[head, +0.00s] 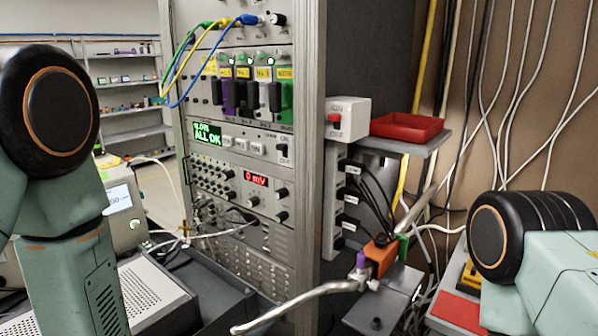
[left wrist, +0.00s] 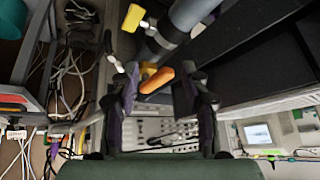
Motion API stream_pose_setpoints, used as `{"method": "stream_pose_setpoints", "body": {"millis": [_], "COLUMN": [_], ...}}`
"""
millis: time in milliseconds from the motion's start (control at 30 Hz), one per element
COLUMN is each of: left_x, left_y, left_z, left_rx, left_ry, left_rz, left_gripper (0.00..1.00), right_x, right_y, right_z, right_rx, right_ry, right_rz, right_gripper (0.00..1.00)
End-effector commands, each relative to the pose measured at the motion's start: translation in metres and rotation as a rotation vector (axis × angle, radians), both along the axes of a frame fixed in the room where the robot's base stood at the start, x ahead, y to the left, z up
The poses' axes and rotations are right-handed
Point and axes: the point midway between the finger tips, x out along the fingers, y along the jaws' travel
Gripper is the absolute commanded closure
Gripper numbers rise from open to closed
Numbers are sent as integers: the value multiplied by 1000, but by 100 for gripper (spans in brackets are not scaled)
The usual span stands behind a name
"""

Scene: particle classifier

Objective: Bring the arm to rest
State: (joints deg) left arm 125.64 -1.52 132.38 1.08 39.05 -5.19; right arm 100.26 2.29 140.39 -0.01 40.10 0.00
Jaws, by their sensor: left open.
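My left gripper (left wrist: 160,78) shows in the left wrist view with its two dark fingers spread apart. It is open, and nothing is clearly held. An orange piece (left wrist: 157,80) appears in the gap between the fingertips; I cannot tell how far beyond them it lies. In the head view, my left arm (head: 62,190) fills the left edge, and its gripper is outside the picture. My right arm (head: 545,260) shows at the lower right, and its gripper is not in view.
The instrument rack (head: 240,150) stands in the middle, its green display reading ALL OK. A red tray (head: 407,127) sits on a shelf to its right. A metal lever (head: 290,306) juts out low in front, near an orange block (head: 381,257). Cables hang at the right.

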Motion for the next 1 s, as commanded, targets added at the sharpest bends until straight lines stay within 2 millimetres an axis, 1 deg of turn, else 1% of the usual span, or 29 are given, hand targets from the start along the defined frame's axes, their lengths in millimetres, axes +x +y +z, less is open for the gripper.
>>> {"method": "stream_pose_setpoints", "body": {"millis": [33, 67, 100, 167, 200, 267, 300, 400, 500, 600, 700, 1000], "left_x": [-25, -38, -57, -84, -104, -133, -152, -194, -221, -237, -244, -245], "left_y": [1, 1, 1, 2, 2, 2, 2, 3, 3, 3, 3, 3], "left_z": [-36, -51, -69, -96, -114, -138, -154, -186, -208, -221, -226, -224], "left_rx": [-18, -27, -37, -50, -56, -61, -62, -63, -63, -62, -61, -61], "left_ry": [61, 92, 135, 200, 244, 310, 353, 448, 510, 546, 562, 564], "left_rz": [25, 39, 57, 80, 92, 105, 110, 119, 128, 133, 133, 133], "left_gripper": [54, 54, 54, 54, 54, 54, 54, 54, 54, 54, 54, 54], "right_x": [0, 0, 0, 0, 0, 0, 0, 0, 0, 0, 0, 1], "right_y": [0, 0, 0, 0, 0, 0, 0, 0, 0, 0, 0, 0], "right_z": [-18, -24, -32, -43, -52, -64, -72, -90, -102, -109, -111, -109], "right_rx": [0, 0, 0, 0, 0, 0, 0, 0, 0, 0, 0, 0], "right_ry": [0, 0, 0, 0, 0, -1, 0, 0, 0, 0, 0, -1], "right_rz": [0, 0, 0, 0, 0, 0, 0, 0, 0, 0, 0, 0], "right_gripper": [60, 60, 60, 60, 60, 60, 60, 60, 60, 60, 60, 60]}}
